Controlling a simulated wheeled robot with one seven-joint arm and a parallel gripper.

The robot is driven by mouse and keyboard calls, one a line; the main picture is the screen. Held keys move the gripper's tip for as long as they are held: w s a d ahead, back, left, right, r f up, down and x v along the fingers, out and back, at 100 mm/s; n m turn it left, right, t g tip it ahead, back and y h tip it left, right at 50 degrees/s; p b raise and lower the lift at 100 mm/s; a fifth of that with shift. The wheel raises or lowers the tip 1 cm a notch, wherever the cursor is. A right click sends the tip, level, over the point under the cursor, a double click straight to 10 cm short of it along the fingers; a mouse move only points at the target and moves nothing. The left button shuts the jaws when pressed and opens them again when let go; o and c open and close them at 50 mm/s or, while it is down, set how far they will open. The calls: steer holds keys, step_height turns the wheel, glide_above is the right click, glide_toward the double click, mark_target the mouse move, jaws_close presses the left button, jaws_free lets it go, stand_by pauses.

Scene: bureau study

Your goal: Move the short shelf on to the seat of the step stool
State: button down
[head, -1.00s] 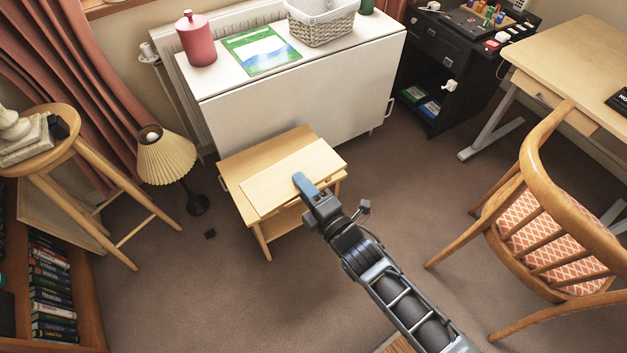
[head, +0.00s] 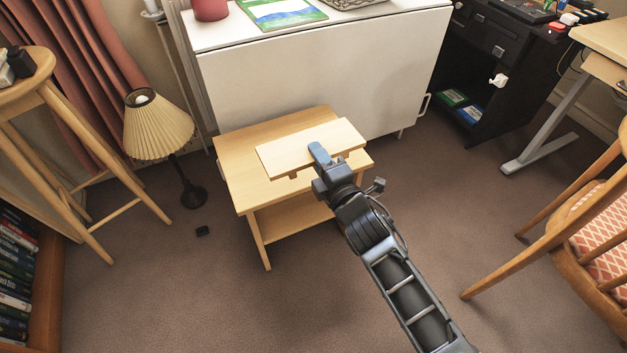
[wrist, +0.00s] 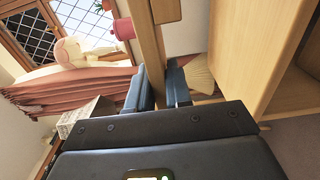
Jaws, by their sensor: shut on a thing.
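The short shelf is a pale wooden board (head: 290,152) with small blocks on its underside. My gripper (head: 318,152) is shut on its near long edge. The board appears raised a little above the top of a low, two-level wooden piece (head: 240,145), which may be the step stool; I cannot be sure. In the wrist view, the shelf (wrist: 147,40) runs upward from between my fingers (wrist: 158,88), and the low wooden piece (wrist: 235,45) is to the right with a gap between. A tall round-seated wooden stool (head: 45,65) stands at the left of the head view.
A white cabinet (head: 320,80) stands close behind the low piece. A wooden chair (head: 560,220) is at the right. Carpet in front is open.

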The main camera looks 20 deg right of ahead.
steer(key=shift+w+a+f+b, duration=0.1)
steer(key=shift+w+f+b, duration=0.25)
steer(key=shift+f+b, duration=0.35)
steer(key=shift+w+f+b, duration=0.3)
steer(key=shift+f+b, duration=0.25)
steer(key=shift+b, duration=0.3)
steer(key=shift+w+a+f+b, duration=0.1)
steer(key=shift+w+f+b, duration=0.25)
steer(key=shift+f+b, duration=0.35)
step_height(320, 180, down, 8)
steer(key=b, duration=0.8)
steer(key=shift+f, duration=0.15)
steer(key=c, duration=1.2)
jaws_free()
steer(key=shift+c, duration=0.2)
steer(key=shift+s, duration=0.15)
steer(key=shift+s+b, duration=0.75)
steer(key=shift+s, duration=2.1)
